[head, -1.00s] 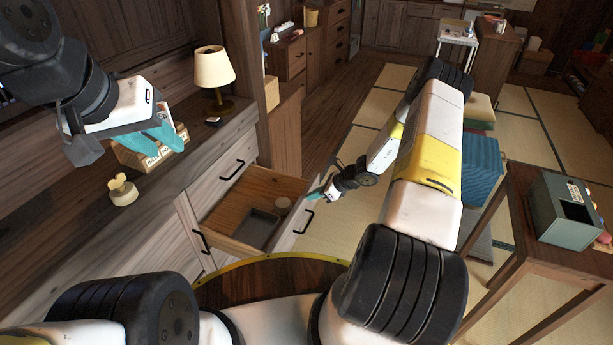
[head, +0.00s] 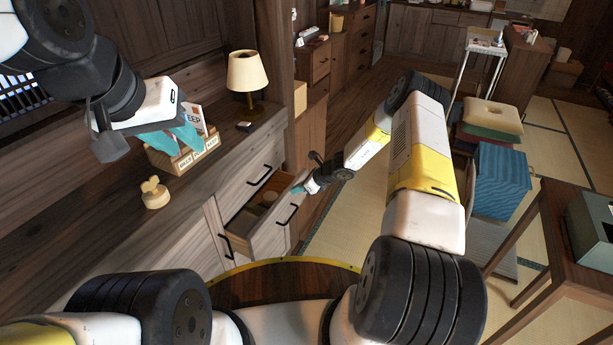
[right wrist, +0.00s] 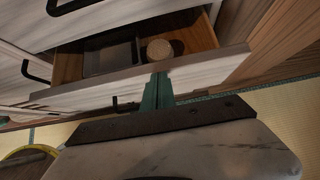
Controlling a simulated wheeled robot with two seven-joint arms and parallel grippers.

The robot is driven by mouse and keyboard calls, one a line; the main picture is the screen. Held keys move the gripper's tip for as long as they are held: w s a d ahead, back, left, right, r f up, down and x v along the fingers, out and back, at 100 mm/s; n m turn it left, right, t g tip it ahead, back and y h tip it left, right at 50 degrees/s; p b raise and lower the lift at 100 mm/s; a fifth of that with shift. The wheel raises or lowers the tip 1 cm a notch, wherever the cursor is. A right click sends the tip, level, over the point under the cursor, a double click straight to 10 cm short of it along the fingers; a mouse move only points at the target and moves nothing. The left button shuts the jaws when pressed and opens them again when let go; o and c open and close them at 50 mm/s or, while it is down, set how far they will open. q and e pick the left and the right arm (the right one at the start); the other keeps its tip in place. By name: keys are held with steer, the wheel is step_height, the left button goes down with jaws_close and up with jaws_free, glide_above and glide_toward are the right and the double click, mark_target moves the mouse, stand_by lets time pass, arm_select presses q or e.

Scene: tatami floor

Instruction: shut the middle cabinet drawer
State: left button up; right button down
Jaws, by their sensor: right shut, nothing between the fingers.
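The middle cabinet drawer (head: 272,233) is part-way out of the grey wooden cabinet, with a black bar handle on its front. In the right wrist view the drawer front (right wrist: 205,72) runs across the picture, with a dark tray (right wrist: 110,57) and a round tan item (right wrist: 159,49) inside. My right gripper (head: 299,190) is shut and empty, its teal fingertips at the drawer front's upper edge; they also show in the right wrist view (right wrist: 157,92). My left gripper (head: 190,137) is raised above the cabinet top, away from the drawer; its jaw opening is unclear.
On the cabinet top stand a lamp (head: 246,77), a wooden box with lettering (head: 185,158) and a small cream object (head: 154,194). At the right are a wooden table (head: 550,215) and a blue block-like stack (head: 500,178). Tatami floor lies open behind my right arm.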

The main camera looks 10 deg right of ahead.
steer(key=w+a, duration=0.3)
steer(key=a, duration=0.2)
steer(key=shift+w, duration=0.25)
